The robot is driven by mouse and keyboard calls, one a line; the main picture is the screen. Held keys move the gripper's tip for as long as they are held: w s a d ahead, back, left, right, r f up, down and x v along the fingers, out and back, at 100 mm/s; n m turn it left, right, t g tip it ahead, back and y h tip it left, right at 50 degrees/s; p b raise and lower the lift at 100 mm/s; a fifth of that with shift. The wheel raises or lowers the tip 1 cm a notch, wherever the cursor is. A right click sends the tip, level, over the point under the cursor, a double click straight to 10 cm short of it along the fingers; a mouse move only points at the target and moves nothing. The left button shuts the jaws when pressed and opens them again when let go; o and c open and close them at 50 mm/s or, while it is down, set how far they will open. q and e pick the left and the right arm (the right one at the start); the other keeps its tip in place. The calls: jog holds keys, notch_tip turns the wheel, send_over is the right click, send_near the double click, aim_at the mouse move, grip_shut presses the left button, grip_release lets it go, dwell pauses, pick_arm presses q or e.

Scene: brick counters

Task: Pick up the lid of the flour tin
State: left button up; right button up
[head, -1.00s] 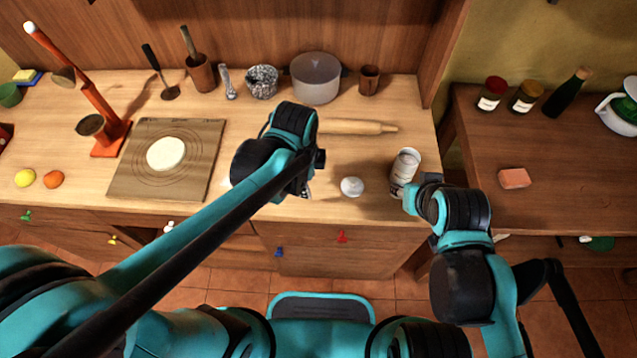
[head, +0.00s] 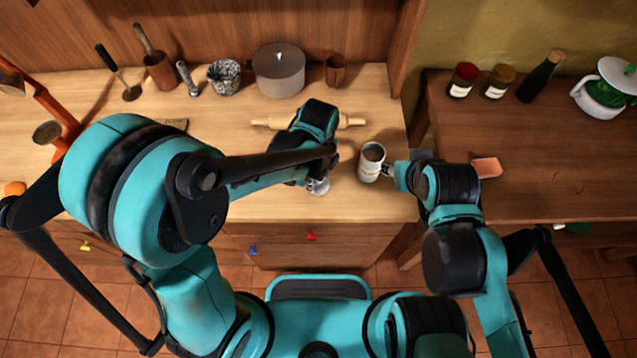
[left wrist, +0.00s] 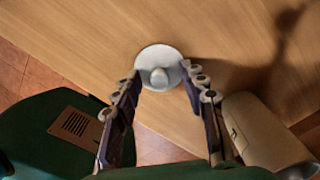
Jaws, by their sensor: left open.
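The lid is a small round white disc with a knob. In the left wrist view the lid (left wrist: 158,54) lies on the wooden counter just beyond my fingertips. In the head view the lid (head: 319,187) shows partly under my left gripper (head: 316,177). My left gripper points down, and its fingers stand apart in the wrist view (left wrist: 163,72), one on each side near the lid's close edge. The pale flour tin (head: 369,166) stands to the right of the lid, its top uncovered. My right gripper (head: 388,170) is at the tin's right side; its finger closure is unclear.
A rolling pin (head: 268,122) lies behind my left gripper. A pot (head: 279,75), a brown cup (head: 336,72) and a speckled mortar (head: 224,77) stand along the back. A darker side counter (head: 540,140) at right holds jars, a bottle and an orange block (head: 487,167).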

pick_arm(q)
jog(key=shift+c, duration=0.3)
grip_shut()
jog(key=shift+r, duration=0.1)
